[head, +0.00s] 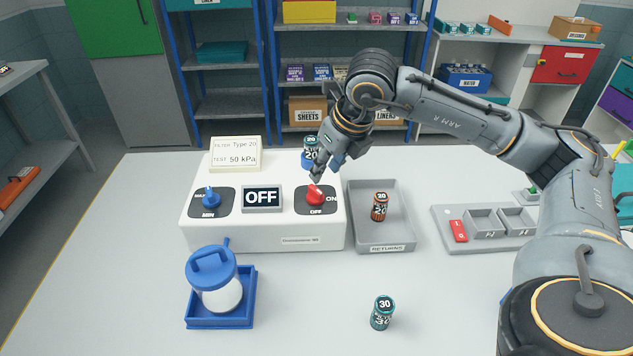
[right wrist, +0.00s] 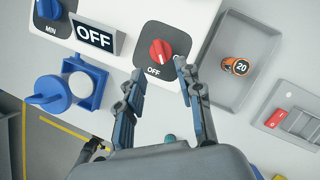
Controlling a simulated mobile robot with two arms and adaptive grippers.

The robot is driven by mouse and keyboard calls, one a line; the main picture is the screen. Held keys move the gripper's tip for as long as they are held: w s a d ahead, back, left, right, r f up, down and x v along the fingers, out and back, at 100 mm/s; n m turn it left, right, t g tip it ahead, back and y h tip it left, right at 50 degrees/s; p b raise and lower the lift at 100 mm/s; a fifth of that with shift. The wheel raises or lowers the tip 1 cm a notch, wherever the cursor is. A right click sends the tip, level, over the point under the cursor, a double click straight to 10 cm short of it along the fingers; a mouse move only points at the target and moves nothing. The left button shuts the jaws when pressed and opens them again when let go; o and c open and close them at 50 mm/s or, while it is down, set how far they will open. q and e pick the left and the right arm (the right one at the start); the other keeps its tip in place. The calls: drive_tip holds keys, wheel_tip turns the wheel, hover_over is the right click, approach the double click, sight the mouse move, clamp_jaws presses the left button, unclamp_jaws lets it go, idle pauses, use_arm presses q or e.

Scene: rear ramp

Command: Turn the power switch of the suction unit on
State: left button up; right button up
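The suction unit (head: 265,228) is a white box on the table. Its power switch is a red knob (head: 315,195) on a dark plate, with ON marked at its right and OFF below. The display (head: 261,197) reads OFF. My right gripper (head: 320,176) is just above the red knob and partly hides its plate. In the right wrist view the gripper (right wrist: 160,69) is open, its fingertips apart. The red knob (right wrist: 160,52) shows just beyond them; I cannot tell if they touch it. My left gripper is not seen clearly in either view.
A blue knob (head: 210,197) is on the unit's left side. A blue-lidded jar (head: 215,280) stands in front in a blue tray (head: 249,302). The returns tray (head: 398,237) with an orange canister (head: 380,207) is at the right. A teal canister (head: 382,312) stands in front.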

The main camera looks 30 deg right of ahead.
sight(316, 188)
drive_tip(key=p+x, duration=0.1)
drive_tip(key=x, duration=0.6)
drive_tip(key=shift+w+f, duration=0.15)
drive_tip(key=shift+f, duration=0.2)
clamp_jaws()
